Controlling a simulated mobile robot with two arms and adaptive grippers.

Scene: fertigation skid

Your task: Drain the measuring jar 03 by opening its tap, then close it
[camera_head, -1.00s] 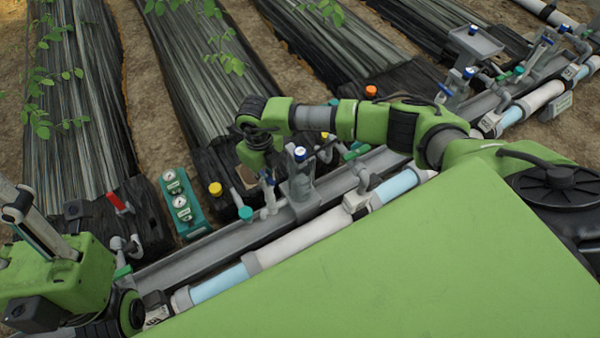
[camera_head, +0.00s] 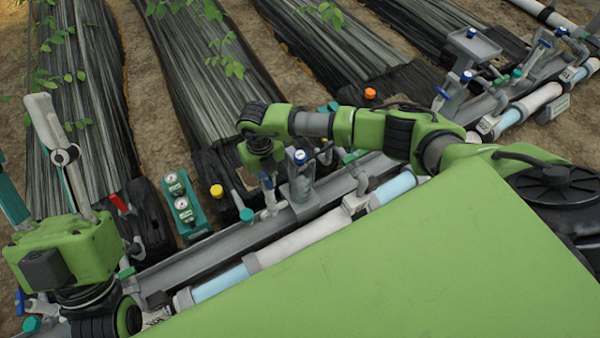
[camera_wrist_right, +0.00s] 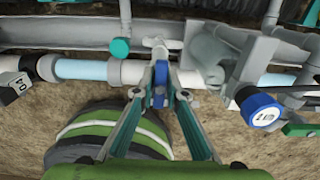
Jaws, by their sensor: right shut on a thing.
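In the right wrist view, a blue tap handle (camera_wrist_right: 160,83) sits between the fingertips of my right gripper (camera_wrist_right: 160,92), which is shut on it. The handle is on a pale pipe fitting (camera_wrist_right: 156,48). In the head view my right gripper (camera_head: 268,181) points down at this tap beside the grey channel, partly hidden by its own wrist. I cannot make out a jar marked 03 or its liquid level. My left gripper (camera_head: 62,155) is at the far left, raised and away from the tap; its jaw opening is unclear.
A grey channel (camera_head: 190,250) and a white pipe with light blue sections (camera_head: 300,240) run diagonally. A teal gauge block (camera_head: 184,208), a yellow cap (camera_head: 216,190) and a red lever (camera_head: 119,202) are nearby. A blue cap (camera_wrist_right: 262,112) marked 2 l/h is right of the gripper.

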